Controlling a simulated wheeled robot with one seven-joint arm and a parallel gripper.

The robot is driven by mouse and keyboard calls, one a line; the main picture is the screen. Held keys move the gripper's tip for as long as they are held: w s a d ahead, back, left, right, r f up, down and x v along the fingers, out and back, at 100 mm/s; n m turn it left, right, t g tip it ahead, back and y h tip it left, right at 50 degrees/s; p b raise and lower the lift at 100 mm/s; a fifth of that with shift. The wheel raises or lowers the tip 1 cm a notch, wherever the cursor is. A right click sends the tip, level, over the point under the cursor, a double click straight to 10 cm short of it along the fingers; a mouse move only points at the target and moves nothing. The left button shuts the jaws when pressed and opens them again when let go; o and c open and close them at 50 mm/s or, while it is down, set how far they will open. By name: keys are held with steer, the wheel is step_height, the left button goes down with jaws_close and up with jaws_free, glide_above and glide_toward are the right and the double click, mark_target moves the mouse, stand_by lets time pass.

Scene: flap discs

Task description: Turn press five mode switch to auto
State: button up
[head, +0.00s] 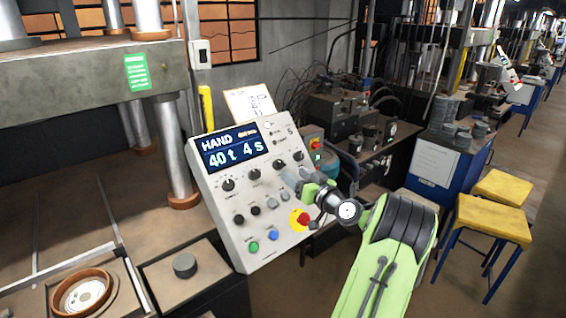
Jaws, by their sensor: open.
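The press control panel (213,203) is a tilted pale box left of centre. Its display (234,148) reads HAND, with 40 t and 4 s. Below the display is a row of black knobs: a left knob (228,185), a middle knob (254,174), and a right knob (298,156). Their labels are too small to read, so I cannot tell which is the mode switch.
A red emergency button on a yellow disc (300,220) sits low on the panel, below my gripper. Green (254,247) and blue (273,236) buttons are nearby. A steel press column (173,150) stands left. Yellow stools (493,218) and a blue cabinet (436,165) stand right.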

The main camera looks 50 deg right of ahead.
mark_target(282, 165)
steer(key=p+x, duration=0.1)
steer(key=x, duration=0.4)
steer(key=shift+w+r+p, duration=0.2)
steer(key=shift+w+p, duration=0.1)
steer(key=shift+w+d+f, duration=0.15)
steer(key=shift+w, duration=0.3)
steer(key=c, duration=1)
